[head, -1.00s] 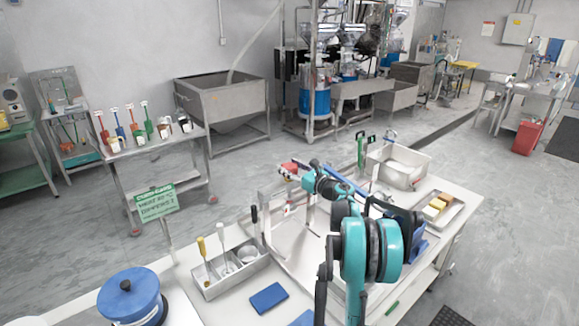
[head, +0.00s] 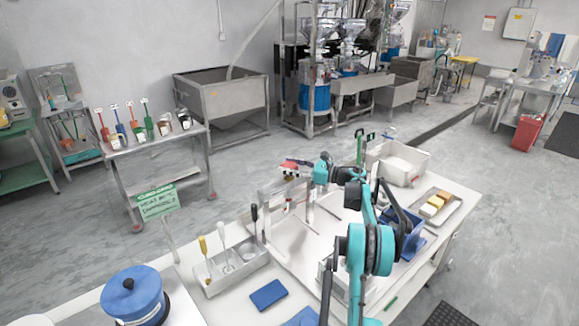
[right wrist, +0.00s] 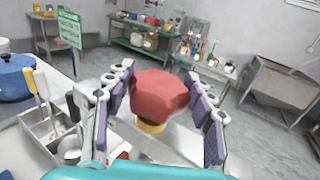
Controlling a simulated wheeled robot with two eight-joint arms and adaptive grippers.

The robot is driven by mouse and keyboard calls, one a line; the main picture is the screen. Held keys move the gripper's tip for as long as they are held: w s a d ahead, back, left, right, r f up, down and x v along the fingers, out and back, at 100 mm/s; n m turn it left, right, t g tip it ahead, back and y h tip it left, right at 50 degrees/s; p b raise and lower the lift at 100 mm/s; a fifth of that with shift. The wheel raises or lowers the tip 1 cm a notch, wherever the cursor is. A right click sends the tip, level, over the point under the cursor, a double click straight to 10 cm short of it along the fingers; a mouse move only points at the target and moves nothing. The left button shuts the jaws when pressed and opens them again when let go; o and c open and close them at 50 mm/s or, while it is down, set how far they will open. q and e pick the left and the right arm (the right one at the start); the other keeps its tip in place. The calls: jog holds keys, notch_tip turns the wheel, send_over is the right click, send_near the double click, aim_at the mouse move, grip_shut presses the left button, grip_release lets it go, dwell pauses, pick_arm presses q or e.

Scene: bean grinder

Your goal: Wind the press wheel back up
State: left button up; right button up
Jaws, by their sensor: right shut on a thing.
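The press wheel is a red lobed knob (right wrist: 160,94) on a yellow collar (right wrist: 152,126) in the right wrist view. In the head view it is a small red shape (head: 292,163) on top of the metal press frame (head: 265,207). My right gripper (right wrist: 162,100) has its purple-padded fingers on either side of the wheel and is shut on it. In the head view the right gripper (head: 303,167) is small, beside the wheel at the end of the teal arm. The arm hides part of the press. My left gripper does not show.
A metal holder with tools (head: 232,272), a blue lidded pot (head: 132,297) and a blue pad (head: 268,294) are on the near left of the table. A white basin (head: 400,165) and a tray with yellow blocks (head: 436,206) are at the right. A green sign (head: 158,202) stands behind the left part.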

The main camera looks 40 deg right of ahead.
jog(key=o, duration=1.2)
jog(key=shift+w, duration=0.1)
jog(key=v, duration=1.2)
